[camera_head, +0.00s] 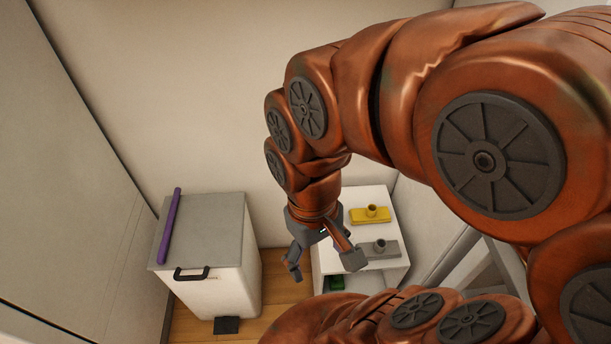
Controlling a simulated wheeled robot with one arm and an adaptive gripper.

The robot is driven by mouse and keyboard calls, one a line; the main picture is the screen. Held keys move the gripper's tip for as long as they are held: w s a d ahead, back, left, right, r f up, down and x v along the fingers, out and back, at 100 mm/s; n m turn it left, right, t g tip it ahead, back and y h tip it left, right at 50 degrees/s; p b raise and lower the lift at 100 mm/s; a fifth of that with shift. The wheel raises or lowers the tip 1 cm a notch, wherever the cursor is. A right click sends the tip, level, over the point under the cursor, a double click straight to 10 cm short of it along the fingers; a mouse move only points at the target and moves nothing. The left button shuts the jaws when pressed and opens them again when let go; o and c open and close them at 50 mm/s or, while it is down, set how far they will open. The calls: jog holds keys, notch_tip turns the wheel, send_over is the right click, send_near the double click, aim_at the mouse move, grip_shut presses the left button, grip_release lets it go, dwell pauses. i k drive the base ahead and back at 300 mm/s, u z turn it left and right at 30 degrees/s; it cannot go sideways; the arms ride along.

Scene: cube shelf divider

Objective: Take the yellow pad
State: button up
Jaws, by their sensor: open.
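A yellow pad (369,215) with a short round knob on top lies on the top of a small white shelf (338,256), toward its back. My gripper (325,266) hangs pointing down, in front of and to the left of the yellow pad in the picture. Its fingers are spread open with nothing between them. A grey pad (378,249) with a similar knob lies on the same shelf top, nearer than the yellow one and close to the gripper's right finger. The yellow pad is in full view, apart from my gripper.
A white bin (214,283) with a grey lid, a black handle and a black pedal stands left of the shelf. A purple bar (170,226) lies along the lid's left edge. A green item (336,283) sits inside the shelf below. Walls close in behind and on both sides.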

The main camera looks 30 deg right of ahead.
aim_at(372, 214)
jog(key=z, duration=1.5)
